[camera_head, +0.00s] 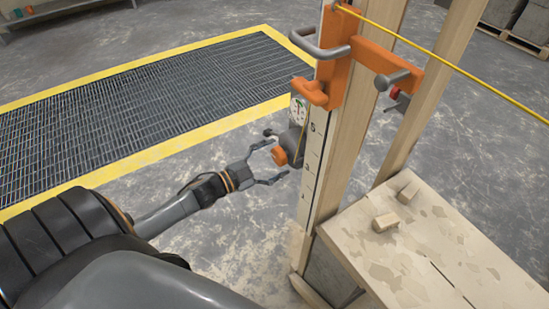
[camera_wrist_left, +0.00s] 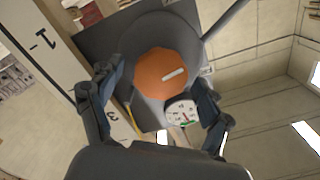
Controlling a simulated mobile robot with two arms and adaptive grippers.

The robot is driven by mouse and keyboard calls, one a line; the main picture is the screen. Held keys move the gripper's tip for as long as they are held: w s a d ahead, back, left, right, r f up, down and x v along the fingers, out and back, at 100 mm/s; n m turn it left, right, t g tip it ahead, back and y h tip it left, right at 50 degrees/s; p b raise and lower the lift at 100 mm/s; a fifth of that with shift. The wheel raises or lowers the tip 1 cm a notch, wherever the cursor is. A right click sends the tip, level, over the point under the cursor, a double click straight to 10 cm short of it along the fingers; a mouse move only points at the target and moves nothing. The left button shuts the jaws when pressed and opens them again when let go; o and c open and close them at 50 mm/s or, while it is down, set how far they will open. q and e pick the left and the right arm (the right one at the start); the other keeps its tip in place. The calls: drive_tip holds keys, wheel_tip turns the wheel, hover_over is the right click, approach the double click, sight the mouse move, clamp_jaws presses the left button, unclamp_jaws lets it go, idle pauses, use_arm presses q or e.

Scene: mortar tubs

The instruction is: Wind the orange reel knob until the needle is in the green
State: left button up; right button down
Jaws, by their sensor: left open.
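The orange reel knob (camera_head: 279,156) sits on a grey reel housing (camera_head: 293,144) on the side of an upright post. In the left wrist view the knob (camera_wrist_left: 152,82) is round with a pale bar mark on its face. A white dial (camera_head: 298,112) is just above the housing; it also shows in the left wrist view (camera_wrist_left: 180,109) with a green patch. Its needle is too small to read surely. My left gripper (camera_head: 281,161) is open, its fingers on either side of the knob; contact cannot be told. My right gripper is not in view.
The post carries a numbered white scale (camera_head: 313,160) and an orange bracket (camera_head: 352,65) with grey handles. A yellow line (camera_head: 450,66) runs off to the right. A plaster-spotted bench (camera_head: 440,240) holds small blocks. A yellow-edged floor grate (camera_head: 160,95) lies behind my arm.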

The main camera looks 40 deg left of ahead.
use_arm(q)
drive_tip(key=v, duration=1.2)
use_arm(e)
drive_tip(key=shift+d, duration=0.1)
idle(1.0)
use_arm(q)
drive_tip(key=s+a+f+n+g+y+p, duration=0.1)
drive_tip(key=s+f+n+g+y, duration=0.3)
drive_tip(key=f, duration=1)
drive_tip(key=s+a+f+n+g+y, duration=0.15)
drive_tip(key=s+f+n+y, duration=0.35)
drive_tip(key=f, duration=0.9)
drive_tip(key=s+d+f+g+h, duration=0.1)
drive_tip(key=s+d+f+g, duration=0.3)
drive_tip(key=s+d+f, duration=0.3)
drive_tip(key=s+d+f+g+h+p, duration=0.1)
drive_tip(key=s+d+f+g, duration=0.4)
drive_tip(key=s, duration=0.9)
drive_tip(key=d+f, duration=0.3)
drive_tip(key=f, duration=0.1)
drive_tip(key=shift+s+d+f+n, duration=0.2)
drive_tip(key=shift+s+f+n, duration=0.05)
drive_tip(key=shift+f+n, duration=0.15)
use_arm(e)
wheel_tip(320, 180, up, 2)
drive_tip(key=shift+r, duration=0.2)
use_arm(q)
drive_tip(key=shift+g, duration=0.25)
